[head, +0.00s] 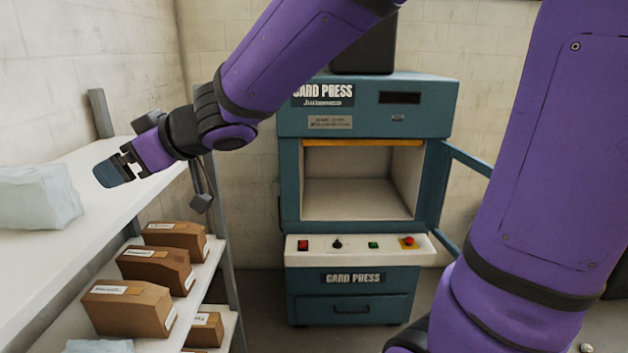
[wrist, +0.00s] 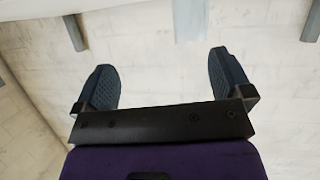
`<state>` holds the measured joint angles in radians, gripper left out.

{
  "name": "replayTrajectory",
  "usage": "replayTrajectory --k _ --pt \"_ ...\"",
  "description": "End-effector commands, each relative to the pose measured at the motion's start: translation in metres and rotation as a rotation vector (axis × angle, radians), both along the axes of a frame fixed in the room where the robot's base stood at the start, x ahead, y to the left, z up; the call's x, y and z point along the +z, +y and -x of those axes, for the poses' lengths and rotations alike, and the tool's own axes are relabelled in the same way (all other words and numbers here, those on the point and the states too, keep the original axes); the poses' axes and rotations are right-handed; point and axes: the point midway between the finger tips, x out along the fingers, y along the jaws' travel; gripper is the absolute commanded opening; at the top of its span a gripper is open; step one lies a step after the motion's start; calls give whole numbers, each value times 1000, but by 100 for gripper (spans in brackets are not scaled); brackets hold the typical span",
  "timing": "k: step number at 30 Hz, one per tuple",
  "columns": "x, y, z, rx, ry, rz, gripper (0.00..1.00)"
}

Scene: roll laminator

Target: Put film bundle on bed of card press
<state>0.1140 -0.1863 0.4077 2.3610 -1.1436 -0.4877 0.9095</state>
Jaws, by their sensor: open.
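A pale, translucent wrapped bundle (head: 38,197), which looks like the film bundle, rests on the top shelf at the far left of the head view. My gripper (head: 112,172) is to its right, over the shelf's edge area, apart from it and empty. The wrist view shows the two dark fingers of my gripper (wrist: 160,78) spread wide with nothing between them. The teal card press (head: 291,185) stands at the back centre. Its chamber is open at the front, and its pale bed (head: 355,201) is bare.
The white top shelf (head: 105,215) has free room beside the bundle. Brown boxes (head: 128,308) sit on lower shelves, with another pale wrapped item (head: 98,346) at the bottom edge. The press door (head: 466,159) is swung open to the right. A control panel (head: 355,247) juts below the chamber.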

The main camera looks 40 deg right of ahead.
Motion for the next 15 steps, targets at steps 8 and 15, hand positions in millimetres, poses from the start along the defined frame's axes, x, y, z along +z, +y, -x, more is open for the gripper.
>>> replayTrajectory --k 8,15 --pt "27 -138 33 -575 8 195 98" --pt "4 -216 132 -837 343 258 98"
